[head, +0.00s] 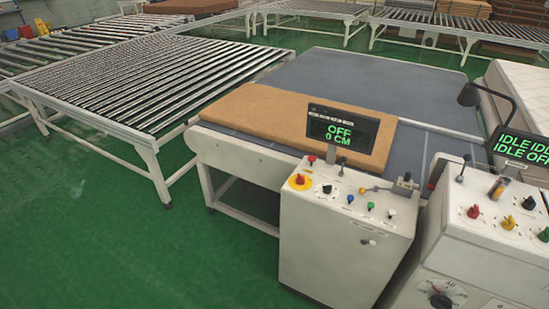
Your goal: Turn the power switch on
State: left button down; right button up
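A white control console (335,246) stands in front of the grey machine bed. Its display (341,132) reads "OFF" and "0 CM" in green. On its sloped top is a red knob on a yellow round plate (300,181) at the left. Labels are too small to read, so I cannot tell which control is the power switch. Neither of my grippers is in view.
A second console (430,262) at the right has a display (522,148) reading "IDLE" and "OFF". A brown mattress panel (262,112) lies on the bed (350,72). Roller conveyors (150,85) fill the left and back. The green floor (130,240) is clear at the front left.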

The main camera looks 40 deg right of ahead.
aim_at(300, 180)
jog(key=i, duration=1.9)
jog(key=z, duration=1.15)
